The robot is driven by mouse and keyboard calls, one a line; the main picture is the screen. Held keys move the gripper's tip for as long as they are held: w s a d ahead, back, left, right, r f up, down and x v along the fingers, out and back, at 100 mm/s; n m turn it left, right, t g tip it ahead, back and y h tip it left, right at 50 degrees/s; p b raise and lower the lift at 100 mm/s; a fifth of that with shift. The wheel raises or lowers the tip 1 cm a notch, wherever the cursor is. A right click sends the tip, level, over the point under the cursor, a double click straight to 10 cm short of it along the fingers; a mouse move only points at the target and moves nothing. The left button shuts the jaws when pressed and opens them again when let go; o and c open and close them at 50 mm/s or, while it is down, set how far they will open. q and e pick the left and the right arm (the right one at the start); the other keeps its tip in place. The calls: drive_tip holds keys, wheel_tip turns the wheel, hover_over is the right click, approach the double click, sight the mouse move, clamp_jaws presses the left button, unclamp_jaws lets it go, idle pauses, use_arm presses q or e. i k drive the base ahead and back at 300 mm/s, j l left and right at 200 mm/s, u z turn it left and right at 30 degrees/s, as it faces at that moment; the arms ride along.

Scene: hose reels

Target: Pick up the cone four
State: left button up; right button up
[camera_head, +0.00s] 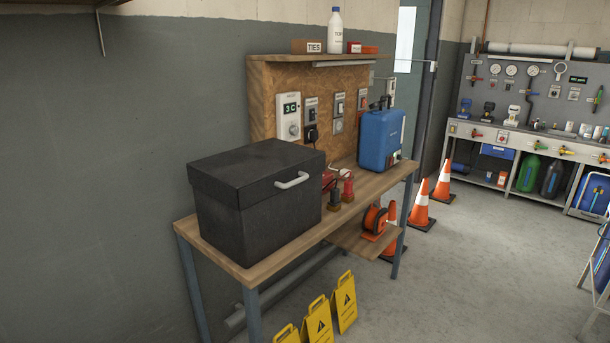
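Three orange traffic cones with white bands stand on the floor. One cone (443,184) is the farthest, near the doorway. A second cone (421,207) stands nearer, to its left. A third cone (391,249) is partly hidden behind the workbench leg and lower shelf. All three look upright on dark bases. I see no number on any of them, so I cannot tell which is cone four. Neither of my grippers is in view.
A workbench (360,190) along the left wall carries a black box (260,200) and a blue canister (380,140). Yellow warning signs (345,302) stand below its front edge. A second bench (570,145) is at the back right. Grey floor (490,265) is clear between.

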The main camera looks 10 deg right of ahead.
sight(418, 219)
drive_tip(key=i+l, duration=0.25)
drive_tip(key=l, duration=0.25)
drive_tip(key=i+l, duration=0.25)
drive_tip(key=l, duration=0.25)
drive_tip(key=i+l, duration=0.3)
drive_tip(key=l, duration=0.2)
drive_tip(key=i+l, duration=0.25)
drive_tip(key=l, duration=0.25)
drive_tip(key=i+l, duration=0.25)
drive_tip(key=l, duration=0.25)
drive_tip(key=i+l, duration=0.25)
drive_tip(key=l, duration=0.25)
drive_tip(key=i+l+z, duration=0.1)
drive_tip(key=i+l, duration=0.2)
drive_tip(key=l, duration=0.2)
drive_tip(key=i+l, duration=0.25)
drive_tip(key=l, duration=0.2)
drive_tip(key=i+l+z, duration=0.1)
drive_tip(key=i+z, duration=0.3)
drive_tip(key=i, duration=0.25)
drive_tip(key=i+j+z, duration=0.1)
drive_tip(key=i+z, duration=0.35)
drive_tip(key=i, duration=0.15)
drive_tip(key=i+z, duration=0.35)
drive_tip(key=i, duration=0.7)
